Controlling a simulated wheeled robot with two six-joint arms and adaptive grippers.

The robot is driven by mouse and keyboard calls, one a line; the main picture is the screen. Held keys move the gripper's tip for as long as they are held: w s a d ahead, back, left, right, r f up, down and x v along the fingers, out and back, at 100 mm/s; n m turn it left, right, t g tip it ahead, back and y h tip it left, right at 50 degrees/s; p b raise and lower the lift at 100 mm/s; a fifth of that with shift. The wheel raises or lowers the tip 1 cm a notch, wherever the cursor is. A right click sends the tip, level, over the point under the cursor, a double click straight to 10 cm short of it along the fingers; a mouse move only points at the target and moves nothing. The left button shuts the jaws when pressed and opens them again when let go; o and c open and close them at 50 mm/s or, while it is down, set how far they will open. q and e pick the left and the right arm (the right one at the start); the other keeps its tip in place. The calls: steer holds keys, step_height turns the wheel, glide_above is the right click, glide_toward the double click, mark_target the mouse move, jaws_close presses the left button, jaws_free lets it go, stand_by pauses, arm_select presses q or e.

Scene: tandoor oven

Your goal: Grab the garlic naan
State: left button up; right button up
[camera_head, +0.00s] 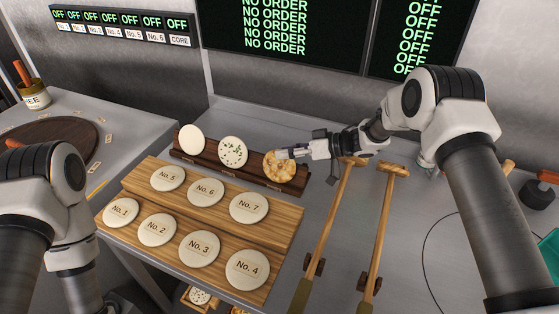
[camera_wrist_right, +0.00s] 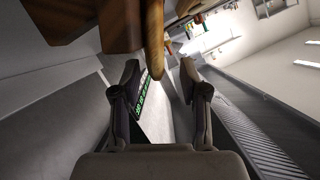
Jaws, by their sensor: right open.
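Three round breads lean in a dark wooden rack (camera_head: 243,175): a plain pale one (camera_head: 191,139), a green-flecked one (camera_head: 232,151) and a browned, golden-topped one (camera_head: 283,171). I cannot read labels that tell which is the garlic naan. My right gripper (camera_head: 283,153) reaches in from the right, its tips overlapping the upper part of the golden bread. In the right wrist view the right gripper (camera_wrist_right: 160,72) is open, with a tan edge-on disc (camera_wrist_right: 154,42) just beyond the gap between its fingers. Contact cannot be told. My left gripper is not in view.
A stepped wooden board (camera_head: 285,235) with several numbered pale discs lies in front of the rack. Two long wooden-handled tools (camera_head: 328,225) (camera_head: 380,230) lie to its right. Order screens (camera_head: 275,30) hang behind. A round dark board (camera_head: 50,140) is at left.

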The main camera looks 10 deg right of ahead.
steer(key=shift+w+a+f, duration=0.45)
steer(key=shift+w+a, duration=0.15)
steer(key=shift+a, duration=0.1)
steer(key=shift+s+r, duration=0.1)
jaws_close()
